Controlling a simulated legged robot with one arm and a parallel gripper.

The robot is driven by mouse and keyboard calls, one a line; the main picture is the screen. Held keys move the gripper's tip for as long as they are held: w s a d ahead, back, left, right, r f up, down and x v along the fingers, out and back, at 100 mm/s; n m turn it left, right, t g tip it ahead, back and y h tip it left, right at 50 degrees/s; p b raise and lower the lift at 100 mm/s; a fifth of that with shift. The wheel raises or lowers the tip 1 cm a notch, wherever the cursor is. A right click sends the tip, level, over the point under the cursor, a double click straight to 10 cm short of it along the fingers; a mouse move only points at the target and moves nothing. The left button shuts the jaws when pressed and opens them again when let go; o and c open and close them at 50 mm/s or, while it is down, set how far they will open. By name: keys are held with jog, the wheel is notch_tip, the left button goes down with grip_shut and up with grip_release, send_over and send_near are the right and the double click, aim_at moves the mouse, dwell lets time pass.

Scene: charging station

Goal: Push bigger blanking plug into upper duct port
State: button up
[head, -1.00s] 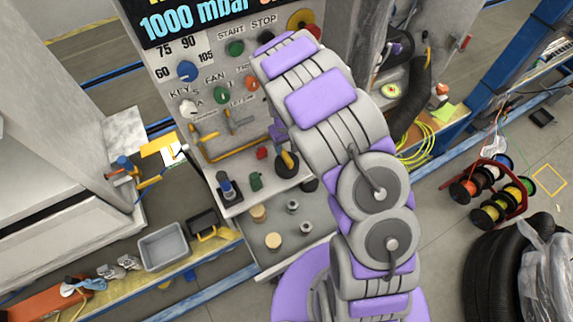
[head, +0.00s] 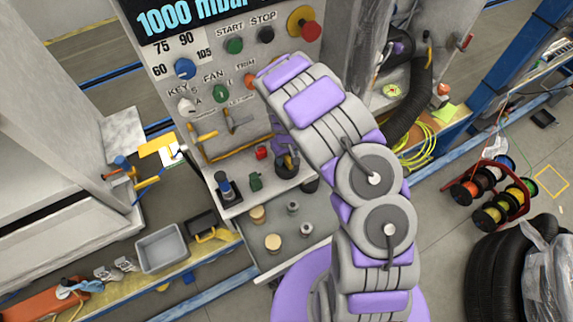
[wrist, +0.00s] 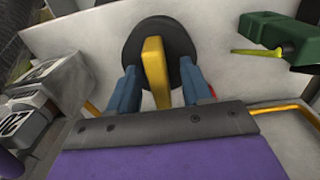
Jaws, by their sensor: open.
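A round black piece with a upright yellow grip (wrist: 154,65) stands on the grey ledge; it looks like the bigger blanking plug, though I cannot be sure. In the wrist view the two blue-grey fingers of my gripper (wrist: 159,92) are open, one on each side of the yellow grip, with gaps visible. In the head view my gripper (head: 285,150) is over this piece (head: 287,170) and hides most of it. I cannot pick out the upper duct port with certainty.
A green fitting (wrist: 278,35) with a yellow-green rod is beside the piece. Yellow pipe (head: 235,148) runs along the panel behind. Two tan round pieces (head: 273,243) and two small metal ones (head: 305,228) stand on the lower shelf. A black hose (head: 412,100) hangs at right.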

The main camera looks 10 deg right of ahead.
grip_shut()
dwell(0.5)
jog(key=shift+r, duration=0.15)
jog(key=shift+r, duration=0.25)
jog(key=r, duration=0.1)
jog(key=s+r+p, duration=0.1)
jog(key=r, duration=0.1)
jog(key=shift+d, duration=0.1)
jog(key=s+d+r+p, duration=0.1)
jog(key=s+d, duration=0.1)
jog(key=s, duration=1.2)
jog(key=shift+s, duration=0.4)
jog(key=shift+d+r, duration=0.1)
